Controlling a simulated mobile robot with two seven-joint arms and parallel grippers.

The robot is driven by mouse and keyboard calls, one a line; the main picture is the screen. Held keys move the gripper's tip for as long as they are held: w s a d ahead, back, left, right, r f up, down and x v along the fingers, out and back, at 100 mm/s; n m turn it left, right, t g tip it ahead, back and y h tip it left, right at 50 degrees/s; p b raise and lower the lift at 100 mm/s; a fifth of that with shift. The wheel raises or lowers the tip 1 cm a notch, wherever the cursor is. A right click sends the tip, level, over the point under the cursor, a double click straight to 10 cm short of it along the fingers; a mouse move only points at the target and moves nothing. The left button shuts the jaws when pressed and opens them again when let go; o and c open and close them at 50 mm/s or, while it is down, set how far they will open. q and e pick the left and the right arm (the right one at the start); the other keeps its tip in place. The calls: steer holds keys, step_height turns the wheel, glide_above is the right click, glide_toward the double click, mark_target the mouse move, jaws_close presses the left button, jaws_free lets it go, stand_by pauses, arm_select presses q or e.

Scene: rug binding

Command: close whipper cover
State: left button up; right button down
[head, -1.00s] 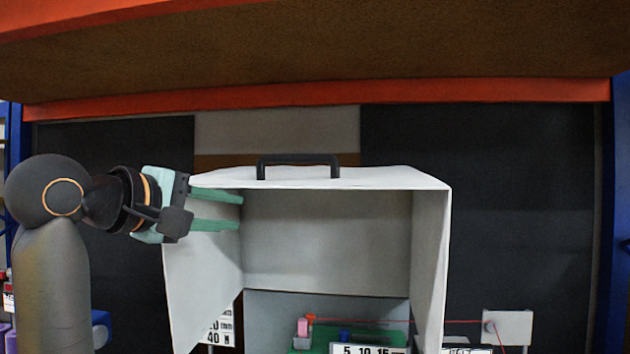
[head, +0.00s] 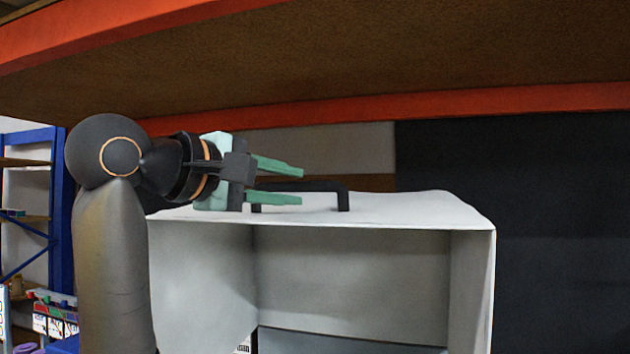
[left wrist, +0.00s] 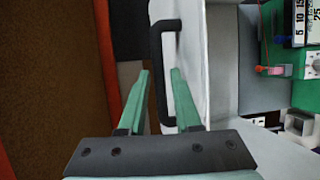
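The whipper cover (head: 350,285) is a light grey box-shaped hood, standing raised with its open side facing me. Its black handle (head: 343,198) is on the top face. My right gripper is not in view.
An orange-edged beam (head: 400,107) runs overhead, close above my left arm. A blue shelf rack (head: 62,215) stands at the left. In the left wrist view, a green machine part (left wrist: 290,65) with a number label lies beside the cover.

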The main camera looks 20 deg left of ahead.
mark_target(314, 214)
arm_select(q)
steer(key=p+x, duration=0.1)
steer(key=x, duration=0.3)
steer(key=shift+w+d, duration=0.1)
steer(key=shift+w, duration=0.2)
steer(key=shift+w+d+f, duration=0.1)
steer(key=shift+w+d, duration=0.2)
steer(key=shift+w, duration=0.35)
steer(key=shift+c, duration=0.3)
jaws_close()
